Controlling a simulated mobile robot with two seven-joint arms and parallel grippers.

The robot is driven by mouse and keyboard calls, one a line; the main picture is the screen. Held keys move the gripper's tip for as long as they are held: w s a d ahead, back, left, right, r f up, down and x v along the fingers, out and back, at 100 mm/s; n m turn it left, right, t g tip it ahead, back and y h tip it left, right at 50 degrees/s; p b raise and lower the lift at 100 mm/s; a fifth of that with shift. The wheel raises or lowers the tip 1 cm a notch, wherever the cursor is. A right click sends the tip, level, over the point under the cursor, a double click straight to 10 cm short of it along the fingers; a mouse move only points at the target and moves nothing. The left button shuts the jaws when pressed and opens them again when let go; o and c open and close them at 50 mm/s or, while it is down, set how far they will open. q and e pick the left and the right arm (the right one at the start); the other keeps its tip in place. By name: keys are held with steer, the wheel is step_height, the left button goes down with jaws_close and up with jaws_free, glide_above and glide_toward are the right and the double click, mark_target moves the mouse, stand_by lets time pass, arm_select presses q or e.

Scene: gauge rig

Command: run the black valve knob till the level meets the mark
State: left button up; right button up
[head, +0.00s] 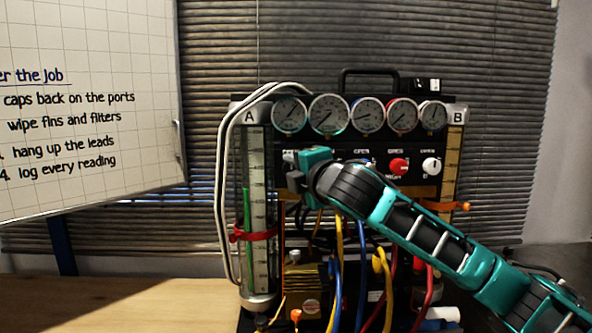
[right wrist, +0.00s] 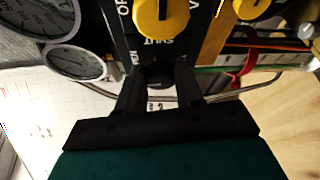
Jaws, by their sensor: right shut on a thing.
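The black valve knob (right wrist: 157,76) shows in the right wrist view between my fingertips. In the head view my arm hides it. My right gripper (head: 295,183) is shut on it at the left part of the rig's panel, and its dark fingers also show in the right wrist view (right wrist: 160,92). Tube A (head: 258,170) stands at the rig's left with a green column (head: 247,210) in it. A red band (head: 254,236) circles the tube. The green column's top appears above this band. Tube B (head: 451,165) at the right has an orange marker (head: 457,206). My left gripper is out of view.
Several round gauges (head: 329,114) line the rig's top. A red knob (head: 398,166) and a white knob (head: 431,165) sit to the right. Blue, yellow and red hoses (head: 361,270) hang below. A whiteboard (head: 90,60) stands at left. The wooden table (head: 110,300) is clear at front left.

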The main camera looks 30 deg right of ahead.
steer(key=o, duration=1)
steer(key=shift+o, duration=0.2)
steer(key=shift+s, duration=0.1)
steer(key=s+a+b, duration=0.2)
steer(key=s+b, duration=0.1)
steer(key=s, duration=0.9)
steer(key=shift+s+r+b, duration=0.25)
steer(key=shift+r+b, duration=0.05)
steer(key=shift+r, duration=0.15)
